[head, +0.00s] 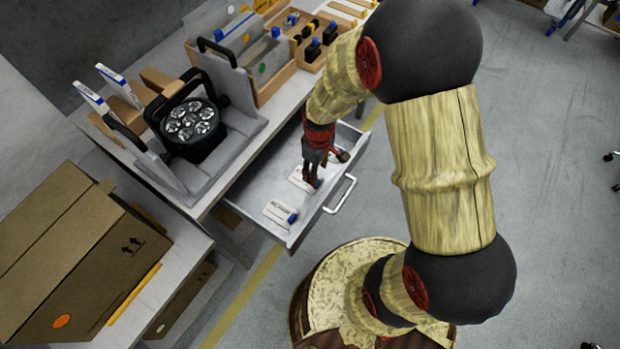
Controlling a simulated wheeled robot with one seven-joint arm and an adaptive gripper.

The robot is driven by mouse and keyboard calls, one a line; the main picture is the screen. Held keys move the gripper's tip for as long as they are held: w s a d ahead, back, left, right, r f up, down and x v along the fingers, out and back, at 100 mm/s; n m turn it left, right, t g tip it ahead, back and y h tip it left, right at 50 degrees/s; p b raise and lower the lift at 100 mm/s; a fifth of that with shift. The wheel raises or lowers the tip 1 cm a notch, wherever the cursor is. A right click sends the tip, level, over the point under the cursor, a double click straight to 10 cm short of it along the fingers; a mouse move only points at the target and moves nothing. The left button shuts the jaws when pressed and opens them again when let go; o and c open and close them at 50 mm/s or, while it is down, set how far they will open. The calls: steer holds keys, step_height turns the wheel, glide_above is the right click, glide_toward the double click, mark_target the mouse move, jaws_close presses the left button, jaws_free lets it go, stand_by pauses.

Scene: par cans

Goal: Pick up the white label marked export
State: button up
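Two small white labels lie in the open grey drawer in the head view. One white label (277,213) with dark print and a blue end lies near the drawer's front left corner; its print is too small to read. Another white label (298,181) lies behind it, partly hidden by my gripper (312,180). I cannot tell which one is marked export. My gripper points down into the drawer, with its fingertips at or just above the second label. Whether the fingers touch it or are shut on it is not clear.
The drawer (248,203) is pulled out, with a raised handle (341,194) at its front. Above it, the workbench holds a black par can (190,125) in a grey cradle and wooden trays (275,88). A large cardboard box (75,265) stands at left.

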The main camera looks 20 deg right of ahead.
step_height(320, 180, down, 8)
steer(key=b, duration=0.3)
steer(key=shift+s+r+b, duration=0.1)
steer(key=shift+r+b, duration=0.05)
steer(key=shift+b, duration=0.2)
steer(key=shift+r, duration=0.1)
steer(key=c, duration=0.4)
steer(key=c, duration=0.5)
